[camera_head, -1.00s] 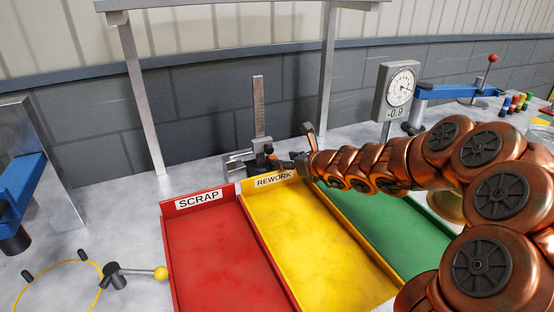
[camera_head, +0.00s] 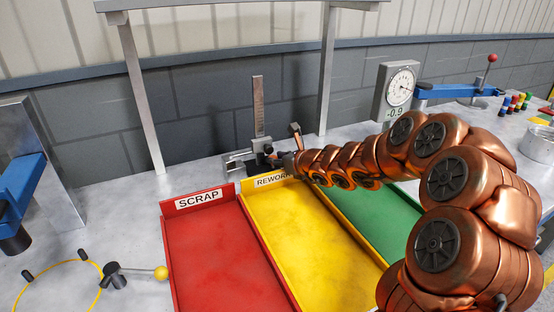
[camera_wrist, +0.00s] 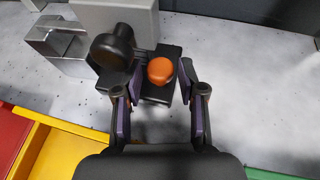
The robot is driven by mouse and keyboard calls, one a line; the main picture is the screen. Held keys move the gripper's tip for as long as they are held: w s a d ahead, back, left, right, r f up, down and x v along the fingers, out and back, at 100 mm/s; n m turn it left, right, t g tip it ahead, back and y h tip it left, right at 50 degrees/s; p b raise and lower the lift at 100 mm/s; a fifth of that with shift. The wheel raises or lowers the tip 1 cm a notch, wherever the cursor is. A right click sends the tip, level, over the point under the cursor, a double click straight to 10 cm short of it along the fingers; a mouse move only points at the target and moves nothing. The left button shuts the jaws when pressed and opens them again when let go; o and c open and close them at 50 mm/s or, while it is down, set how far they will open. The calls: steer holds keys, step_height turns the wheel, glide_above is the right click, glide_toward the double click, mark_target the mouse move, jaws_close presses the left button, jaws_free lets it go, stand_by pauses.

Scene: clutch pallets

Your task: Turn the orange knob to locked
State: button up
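The orange knob (camera_wrist: 160,70) is a small rounded cap on a dark block of the height gauge, seen in the wrist view. My gripper (camera_wrist: 160,76) has its two fingers apart, one on each side of the knob, with a narrow gap visible on both sides. Whether the fingertips are level with the knob in height cannot be told. In the head view my gripper (camera_head: 283,160) is at the foot of the upright gauge (camera_head: 258,108), mostly dark and small, and the knob is barely visible there. Its lock marking is not legible.
A black round knob (camera_wrist: 113,45) stands just left of the orange one. In front are the red SCRAP tray (camera_head: 220,255), the yellow REWORK tray (camera_head: 315,240) and a green tray (camera_head: 375,220). A dial gauge (camera_head: 397,88) stands at right behind my arm.

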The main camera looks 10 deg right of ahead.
jaws_close()
steer(key=b, duration=0.4)
steer(key=shift+w+a+f+h+b, duration=0.15)
steer(key=shift+h+b, duration=0.25)
steer(key=m+b, duration=0.1)
steer(key=b, duration=0.2)
steer(key=shift+h+b, duration=0.3)
steer(key=shift+b, duration=0.05)
steer(key=b, duration=0.3)
steer(key=m+h+b, duration=0.1)
steer(key=b, duration=0.2)
steer(key=shift+a+f+t, duration=0.1)
steer(key=shift+f+t, duration=0.15)
steer(key=shift+t, duration=0.05)
steer(key=h+b, duration=0.1)
steer(key=b, duration=0.1)
steer(key=shift+r+m+b, duration=0.15)
steer(key=shift+m+b, duration=0.15)
steer(key=shift+m, duration=0.1)
steer(key=shift+s+r, duration=0.1)
steer(key=shift+s, duration=0.1)
steer(key=shift+o, duration=1.8)
jaws_free()
steer(key=shift+r, duration=0.1)
